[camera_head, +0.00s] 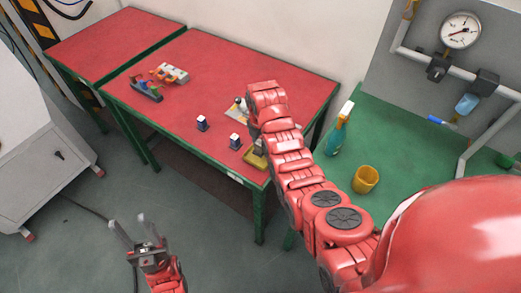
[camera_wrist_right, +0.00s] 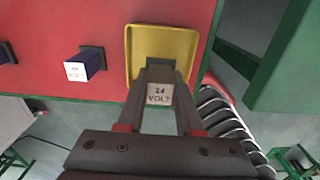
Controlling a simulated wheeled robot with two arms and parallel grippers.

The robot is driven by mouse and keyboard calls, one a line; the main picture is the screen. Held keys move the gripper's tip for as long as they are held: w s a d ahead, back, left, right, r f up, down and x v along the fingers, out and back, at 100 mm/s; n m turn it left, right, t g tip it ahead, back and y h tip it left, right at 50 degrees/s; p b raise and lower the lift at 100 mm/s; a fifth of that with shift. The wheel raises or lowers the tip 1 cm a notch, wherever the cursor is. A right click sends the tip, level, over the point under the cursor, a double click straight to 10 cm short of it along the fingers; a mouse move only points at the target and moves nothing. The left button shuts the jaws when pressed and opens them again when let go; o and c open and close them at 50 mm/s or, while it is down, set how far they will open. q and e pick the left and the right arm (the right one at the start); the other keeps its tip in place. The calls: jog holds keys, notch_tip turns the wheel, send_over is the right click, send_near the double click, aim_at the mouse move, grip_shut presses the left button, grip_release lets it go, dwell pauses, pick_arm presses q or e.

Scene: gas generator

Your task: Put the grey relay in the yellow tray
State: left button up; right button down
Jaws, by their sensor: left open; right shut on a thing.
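A relay (camera_wrist_right: 159,95) with a pale grey face marked "24 VOLT" is between the fingers of my right gripper (camera_wrist_right: 161,76), which is shut on it. The fingers hide its sides. The yellow tray (camera_wrist_right: 165,42) is right behind the held relay in the right wrist view; I cannot tell if the relay touches it. In the head view the tray (camera_head: 252,159) lies at the table's front right corner, partly hidden by my right arm. My left gripper (camera_head: 140,232) is open and empty, above the floor at the lower left.
Two dark blue relays with white tops (camera_head: 202,123) (camera_head: 235,141) stand on the red table (camera_head: 185,95), left of the tray. Blue-green (camera_head: 146,91) and orange-white (camera_head: 171,73) parts lie further back.

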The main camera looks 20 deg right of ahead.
aim_at(260, 150)
jog(key=shift+w+d+r, duration=0.1)
jog(key=shift+w+d, duration=0.05)
jog(key=shift+w, duration=0.05)
jog(key=shift+f+p, duration=0.3)
jog(key=shift+p, duration=0.15)
notch_tip(260, 150, down, 3)
jog(key=shift+r+p, duration=0.2)
jog(key=shift+p, duration=0.35)
jog(key=shift+f, duration=0.3)
jog(key=shift+f, duration=0.1)
jog(key=c, duration=0.6)
grip_release()
